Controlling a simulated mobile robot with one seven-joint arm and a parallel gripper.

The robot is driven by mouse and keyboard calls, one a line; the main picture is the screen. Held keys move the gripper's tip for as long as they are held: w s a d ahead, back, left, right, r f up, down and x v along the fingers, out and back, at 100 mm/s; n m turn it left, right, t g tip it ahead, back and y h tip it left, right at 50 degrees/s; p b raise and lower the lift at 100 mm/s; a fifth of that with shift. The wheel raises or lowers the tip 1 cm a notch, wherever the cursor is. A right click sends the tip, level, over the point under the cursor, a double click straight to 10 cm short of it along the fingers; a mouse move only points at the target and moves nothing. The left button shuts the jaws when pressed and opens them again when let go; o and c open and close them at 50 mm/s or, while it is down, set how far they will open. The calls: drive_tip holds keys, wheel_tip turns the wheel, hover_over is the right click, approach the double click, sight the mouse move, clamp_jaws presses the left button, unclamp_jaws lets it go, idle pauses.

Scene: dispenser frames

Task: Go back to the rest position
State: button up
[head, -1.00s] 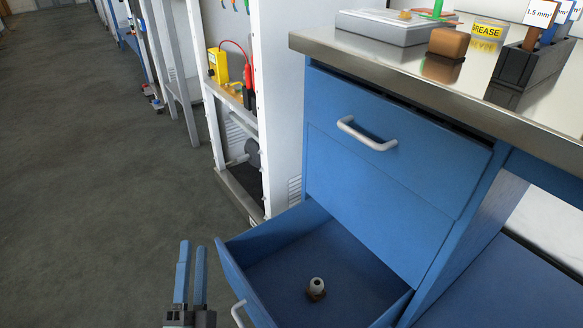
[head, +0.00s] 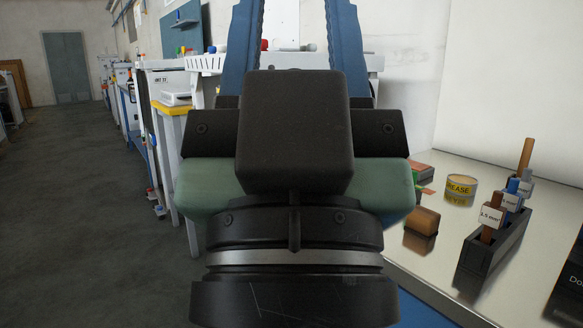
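My gripper (head: 296,25) is raised close in front of the head camera and fills the middle of the view. Its two blue fingers point up and stand well apart. The space seen between them holds no object. The fingertips run past the top edge of the picture. The blue drawer unit is almost wholly hidden behind my gripper, and the open drawer is not in view.
A steel worktop (head: 510,210) lies at the right. On it are a brown block (head: 422,221), a yellow grease tin (head: 461,190) and a black holder (head: 492,246) with several upright handles. White racks (head: 165,80) stand behind at the left. The grey floor (head: 70,200) at far left is clear.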

wheel_tip(320, 180, up, 35)
drive_tip(key=p, duration=3.3)
drive_tip(key=shift+a+r, duration=0.15)
drive_tip(key=shift+r, duration=0.05)
drive_tip(key=shift+w, duration=0.15)
